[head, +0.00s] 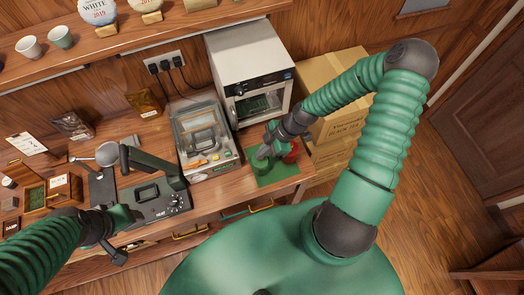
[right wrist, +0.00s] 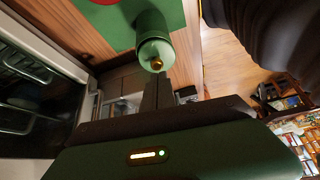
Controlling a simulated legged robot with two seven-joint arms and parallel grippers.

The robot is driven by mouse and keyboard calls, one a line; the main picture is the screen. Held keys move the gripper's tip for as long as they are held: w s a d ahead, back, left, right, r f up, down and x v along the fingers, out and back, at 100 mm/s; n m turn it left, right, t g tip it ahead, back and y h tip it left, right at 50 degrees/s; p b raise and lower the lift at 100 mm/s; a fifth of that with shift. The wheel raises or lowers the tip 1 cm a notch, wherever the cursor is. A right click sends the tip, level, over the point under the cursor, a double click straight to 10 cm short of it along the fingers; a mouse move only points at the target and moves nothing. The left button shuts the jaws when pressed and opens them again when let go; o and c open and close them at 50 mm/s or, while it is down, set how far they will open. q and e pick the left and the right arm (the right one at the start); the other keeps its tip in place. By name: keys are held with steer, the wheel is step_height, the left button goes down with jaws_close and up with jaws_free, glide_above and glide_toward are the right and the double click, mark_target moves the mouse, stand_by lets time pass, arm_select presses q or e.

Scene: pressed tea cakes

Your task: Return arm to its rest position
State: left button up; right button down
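My right arm loops up and over on the right of the head view. Its gripper (head: 264,152) hangs above a green mat (head: 284,178) at the table's right end. A green canister (head: 262,168) and a red canister (head: 291,152) stand on the mat. In the right wrist view my fingers (right wrist: 158,84) look close together, with nothing visible between them. The green canister with its brass knob (right wrist: 156,52) shows just past the fingertips; contact cannot be told. My left gripper (head: 122,216) is beside the black scale-like device (head: 160,203); its fingers are unclear.
A white oven-like cabinet (head: 250,55) stands close behind the mat, with cardboard boxes (head: 330,75) to its right. A clear-lidded machine (head: 205,135) stands left of the mat. A shelf (head: 120,38) runs above. Open floor lies to the right.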

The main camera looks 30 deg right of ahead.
steer(key=shift+f, duration=0.35)
steer(key=shift+r, duration=0.15)
step_height(320, 180, up, 7)
steer(key=p, duration=0.6)
stand_by(0.3)
